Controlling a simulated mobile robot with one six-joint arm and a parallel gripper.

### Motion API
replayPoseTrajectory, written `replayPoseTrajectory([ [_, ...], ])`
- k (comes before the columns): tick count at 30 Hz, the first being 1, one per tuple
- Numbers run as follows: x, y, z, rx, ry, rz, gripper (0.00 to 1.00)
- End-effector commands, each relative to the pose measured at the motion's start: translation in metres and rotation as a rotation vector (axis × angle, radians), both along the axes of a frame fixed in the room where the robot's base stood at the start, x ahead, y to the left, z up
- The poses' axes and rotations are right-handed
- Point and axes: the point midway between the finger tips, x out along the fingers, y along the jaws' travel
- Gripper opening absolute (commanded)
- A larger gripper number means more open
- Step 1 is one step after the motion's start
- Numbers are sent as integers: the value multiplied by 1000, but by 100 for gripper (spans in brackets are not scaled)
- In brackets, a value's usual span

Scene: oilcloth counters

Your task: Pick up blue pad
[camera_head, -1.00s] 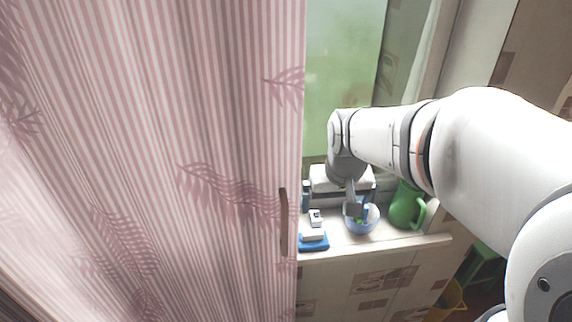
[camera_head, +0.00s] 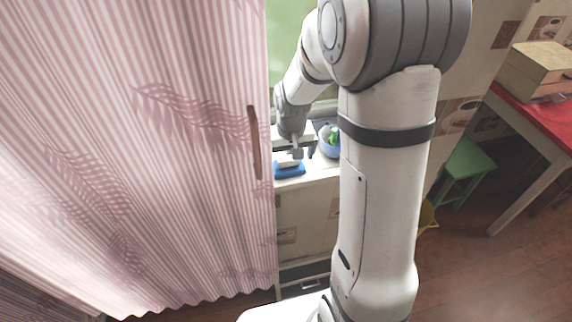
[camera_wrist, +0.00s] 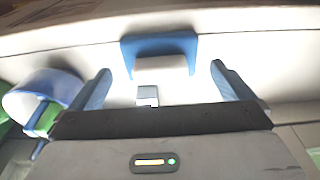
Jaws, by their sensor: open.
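The blue pad (camera_head: 290,171) lies on the windowsill close to its front edge, beside the striped curtain. It also shows in the wrist view (camera_wrist: 160,43), ahead of my fingers, with a white block (camera_wrist: 161,66) covering part of it and a smaller grey-and-white item (camera_wrist: 147,95) nearer to me. My gripper (camera_wrist: 163,80) is open. Its two blue-grey fingers stand wide apart, to the left and right of the pad, and nothing is held between them. In the head view my gripper (camera_head: 303,154) is over the sill by the pad, partly blending with the items there.
A blue bowl (camera_head: 328,141) with green contents stands right of the pad. The pink striped curtain (camera_head: 140,150) hangs close on the left. A green stool (camera_head: 463,168) and a red-topped table (camera_head: 540,110) are at the right, with open wooden floor (camera_head: 470,265) below.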

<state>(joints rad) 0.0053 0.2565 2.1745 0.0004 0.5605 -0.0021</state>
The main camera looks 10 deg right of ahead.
Motion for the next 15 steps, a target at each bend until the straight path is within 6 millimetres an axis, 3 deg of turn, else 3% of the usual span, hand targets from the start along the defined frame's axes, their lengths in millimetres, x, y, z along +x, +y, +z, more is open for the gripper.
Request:
replayPoseTrajectory([
  [6, 4, 0, -25, 1, 3, 0, 100],
  [15, 5, 1, -28, 1, 1, 1, 98],
])
